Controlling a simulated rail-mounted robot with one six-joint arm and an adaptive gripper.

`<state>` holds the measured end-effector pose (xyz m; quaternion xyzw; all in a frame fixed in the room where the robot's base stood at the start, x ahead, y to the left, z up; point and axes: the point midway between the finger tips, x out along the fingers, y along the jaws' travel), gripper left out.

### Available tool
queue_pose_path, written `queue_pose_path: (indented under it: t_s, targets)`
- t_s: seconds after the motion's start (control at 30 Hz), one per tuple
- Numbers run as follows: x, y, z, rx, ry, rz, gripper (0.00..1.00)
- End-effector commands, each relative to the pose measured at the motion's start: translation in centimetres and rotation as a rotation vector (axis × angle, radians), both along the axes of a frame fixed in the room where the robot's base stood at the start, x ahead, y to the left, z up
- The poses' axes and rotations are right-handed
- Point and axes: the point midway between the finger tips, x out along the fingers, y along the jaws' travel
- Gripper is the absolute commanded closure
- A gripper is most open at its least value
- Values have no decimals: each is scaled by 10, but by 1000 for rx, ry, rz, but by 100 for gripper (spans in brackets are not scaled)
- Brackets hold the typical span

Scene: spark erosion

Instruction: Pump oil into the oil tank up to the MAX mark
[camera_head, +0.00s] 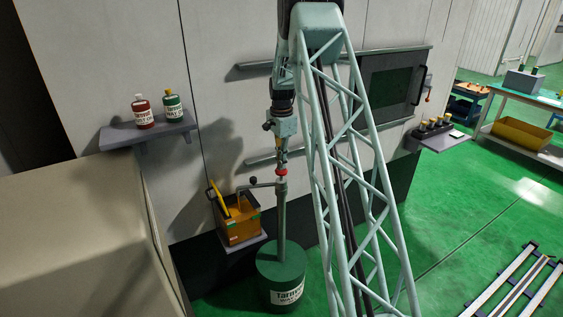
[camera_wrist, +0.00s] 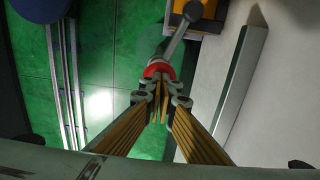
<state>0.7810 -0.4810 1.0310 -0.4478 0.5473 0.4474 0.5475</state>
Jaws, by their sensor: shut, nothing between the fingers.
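A green drum (camera_head: 282,275) with a white label stands on the floor, with an upright green pump pipe (camera_head: 281,215) rising from it. The pipe has a red collar (camera_head: 281,172) near its top and a crank handle (camera_head: 262,184) with a dark knob reaching left. An orange oil tank (camera_head: 240,229) with a raised yellow part sits on a small ledge left of the pipe. My gripper (camera_head: 282,161) is shut and empty, pointing down just above the pump top. In the wrist view my gripper (camera_wrist: 160,112) appears close to the red collar (camera_wrist: 158,70); contact is unclear. The MAX mark is not readable.
A wall shelf (camera_head: 120,138) at left holds a red bottle (camera_head: 143,111) and a green bottle (camera_head: 173,105). The machine wall with a dark window (camera_head: 390,85) stands behind. A small shelf (camera_head: 445,142) with dark items juts out right.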

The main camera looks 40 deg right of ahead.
Motion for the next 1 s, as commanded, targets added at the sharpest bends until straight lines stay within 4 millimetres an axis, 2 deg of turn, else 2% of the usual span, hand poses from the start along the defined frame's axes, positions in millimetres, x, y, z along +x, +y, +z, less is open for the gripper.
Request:
queue_pose_path:
  t_s: [0.37, 0.57, 0.77, 1.0]
  targets:
    - [-1, 1, -2, 2, 3, 0, 100]
    - [-1, 1, 3, 1, 2, 1, 100]
    - [1, 2, 20, 0, 0, 2, 100]
    - [2, 3, 50, -1, -2, 4, 100]
